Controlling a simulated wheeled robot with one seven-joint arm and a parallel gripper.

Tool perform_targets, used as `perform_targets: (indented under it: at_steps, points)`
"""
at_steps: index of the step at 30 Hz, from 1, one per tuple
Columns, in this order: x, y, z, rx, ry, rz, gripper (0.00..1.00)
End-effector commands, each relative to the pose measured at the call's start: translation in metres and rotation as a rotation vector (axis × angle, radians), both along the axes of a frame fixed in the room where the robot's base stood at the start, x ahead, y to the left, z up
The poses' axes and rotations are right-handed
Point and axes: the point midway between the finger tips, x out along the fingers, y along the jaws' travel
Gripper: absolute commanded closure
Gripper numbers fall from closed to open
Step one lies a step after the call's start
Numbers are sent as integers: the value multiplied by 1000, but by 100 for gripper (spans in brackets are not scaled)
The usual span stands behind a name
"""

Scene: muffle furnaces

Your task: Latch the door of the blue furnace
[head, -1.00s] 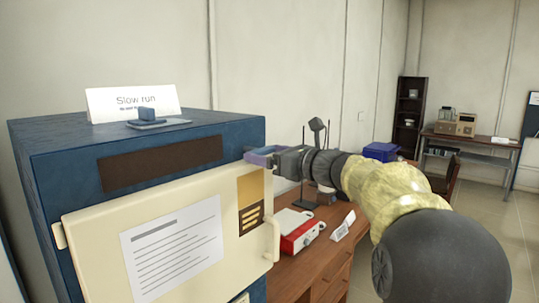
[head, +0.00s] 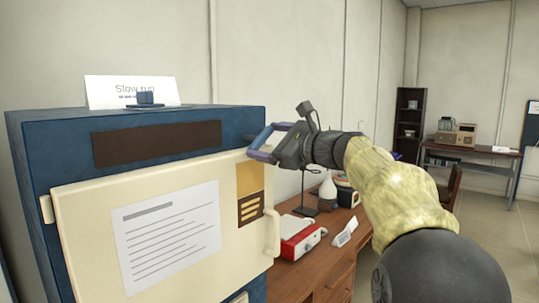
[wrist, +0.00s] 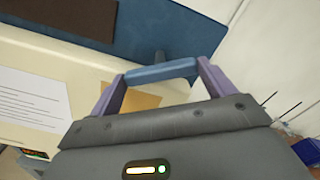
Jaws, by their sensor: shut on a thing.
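The blue furnace (head: 235,125) stands at the left of the head view. Its cream door (head: 90,225) lies against the front and looks closed; any small gap is hard to judge. My gripper (head: 261,143) is at the door's top right corner. In the wrist view its two purple fingers (wrist: 160,75) are shut on a blue bar, which looks like the latch lever (wrist: 160,72). The bar spans from finger to finger. A short blue-grey post (wrist: 158,57) stands out from the furnace just behind the bar. Where the bar joins the furnace is hidden.
A pale handle (head: 271,233) stands out at the door's right edge. A "Slow run" sign (head: 110,92) and a small blue block (head: 146,98) sit on the furnace. A wooden desk (head: 325,262) with a red and white device (head: 300,238) is to the right.

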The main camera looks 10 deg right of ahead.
Motion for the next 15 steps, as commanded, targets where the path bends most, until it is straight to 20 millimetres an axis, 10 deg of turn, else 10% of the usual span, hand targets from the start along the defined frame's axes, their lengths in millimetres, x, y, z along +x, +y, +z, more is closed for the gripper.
perform_targets:
  at_steps: [15]
  points:
    - [0, 0, -5, -399, -290, 0, 41]
